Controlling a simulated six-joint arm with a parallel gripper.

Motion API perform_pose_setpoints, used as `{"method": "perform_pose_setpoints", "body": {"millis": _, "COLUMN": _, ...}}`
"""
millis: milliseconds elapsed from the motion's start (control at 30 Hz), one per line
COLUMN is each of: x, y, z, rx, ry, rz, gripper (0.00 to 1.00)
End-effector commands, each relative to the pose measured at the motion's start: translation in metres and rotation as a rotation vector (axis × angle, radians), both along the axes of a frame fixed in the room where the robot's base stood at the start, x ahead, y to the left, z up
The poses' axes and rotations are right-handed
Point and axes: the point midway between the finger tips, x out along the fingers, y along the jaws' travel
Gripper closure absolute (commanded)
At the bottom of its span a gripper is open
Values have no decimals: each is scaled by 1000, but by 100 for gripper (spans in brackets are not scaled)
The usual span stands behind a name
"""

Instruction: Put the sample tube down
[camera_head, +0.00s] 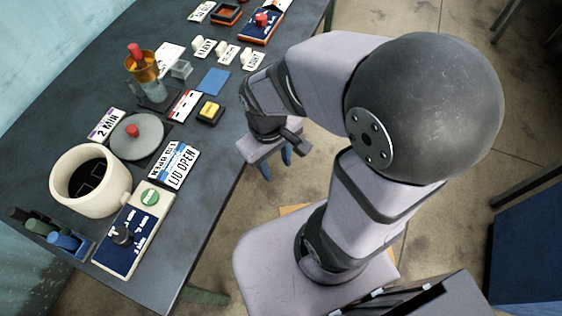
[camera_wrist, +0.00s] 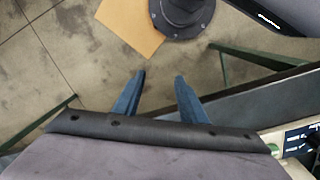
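My gripper (camera_head: 275,163) hangs beside the bench's right edge, over the floor. The wrist view shows its two blue fingers (camera_wrist: 158,88) apart with nothing between them. I cannot tell for certain which thing is the sample tube. A rack (camera_head: 48,236) with blue, green and dark parts lies at the bench's lower left, far from my gripper. A cream round pot (camera_head: 65,165) with a dark inside stands open beside it. A glass vessel (camera_head: 147,72) with amber contents and a red top stands upright further back.
The dark bench (camera_head: 217,150) has free room along its right side. A grey lid (camera_head: 140,149) with a red knob, a control panel (camera_head: 128,246), a yellow button (camera_head: 210,111), a blue pad (camera_head: 213,81) and several labels lie on it. Small white containers stand near the back.

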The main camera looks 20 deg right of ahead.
Motion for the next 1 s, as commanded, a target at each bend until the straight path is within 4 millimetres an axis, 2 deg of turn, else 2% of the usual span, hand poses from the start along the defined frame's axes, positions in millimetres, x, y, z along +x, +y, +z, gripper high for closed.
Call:
{"method": "perform_pose_setpoints", "body": {"millis": 100, "x": -4, "y": -10, "z": -1, "rx": 43, "ry": -17, "rz": -172, "gripper": 62}}
{"method": "perform_pose_setpoints", "body": {"millis": 267, "x": -6, "y": -13, "z": -1, "rx": 68, "ry": -28, "rz": -265, "gripper": 62}}
{"method": "perform_pose_setpoints", "body": {"millis": 567, "x": -6, "y": -13, "z": -1, "rx": 68, "ry": -28, "rz": -270, "gripper": 62}}
{"method": "perform_pose_setpoints", "body": {"millis": 833, "x": -6, "y": -13, "z": 25, "rx": 68, "ry": -27, "rz": -268, "gripper": 62}}
{"method": "perform_pose_setpoints", "body": {"millis": 1000, "x": -6, "y": -13, "z": 24, "rx": 68, "ry": -27, "rz": -268, "gripper": 62}}
